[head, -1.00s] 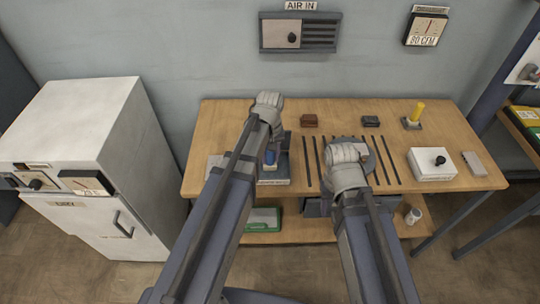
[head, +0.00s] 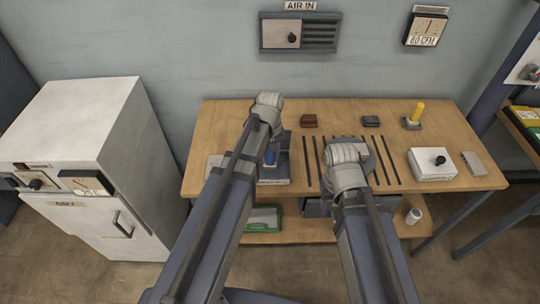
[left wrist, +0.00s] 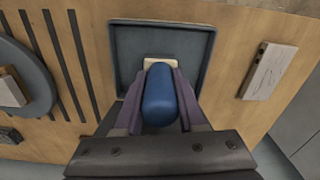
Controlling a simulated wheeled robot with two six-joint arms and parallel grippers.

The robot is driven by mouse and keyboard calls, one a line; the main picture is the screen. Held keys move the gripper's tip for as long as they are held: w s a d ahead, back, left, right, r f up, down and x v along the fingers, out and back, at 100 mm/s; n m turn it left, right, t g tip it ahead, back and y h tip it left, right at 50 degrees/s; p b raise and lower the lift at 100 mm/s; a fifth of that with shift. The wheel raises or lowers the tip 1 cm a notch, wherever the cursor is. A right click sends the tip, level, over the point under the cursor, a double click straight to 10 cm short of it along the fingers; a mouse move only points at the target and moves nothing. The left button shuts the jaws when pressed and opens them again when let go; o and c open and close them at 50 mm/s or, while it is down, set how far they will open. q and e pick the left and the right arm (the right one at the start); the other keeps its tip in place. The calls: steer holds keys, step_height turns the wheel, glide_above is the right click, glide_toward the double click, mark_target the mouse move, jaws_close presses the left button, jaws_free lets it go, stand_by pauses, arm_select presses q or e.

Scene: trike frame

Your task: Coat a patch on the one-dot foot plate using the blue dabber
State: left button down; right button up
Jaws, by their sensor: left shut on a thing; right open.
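In the left wrist view my left gripper (left wrist: 162,78) is shut on the blue dabber (left wrist: 160,98), with a finger on each side of the handle. The dabber's pale lower end (left wrist: 163,62) is over a dark square tray (left wrist: 125,45); I cannot tell whether it touches.
A white box with a black knob (head: 428,170), a grey block (head: 475,163) and a yellow-handled item (head: 417,110) stand to the right. A white cabinet (head: 75,130) stands left of the bench (head: 235,115).

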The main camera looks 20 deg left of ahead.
arm_select(q)
step_height(320, 180, up, 7)
steer(key=p, duration=0.7)
arm_select(e)
step_height(320, 180, up, 7)
arm_select(q)
steer(key=shift+d, duration=0.1)
stand_by(0.4)
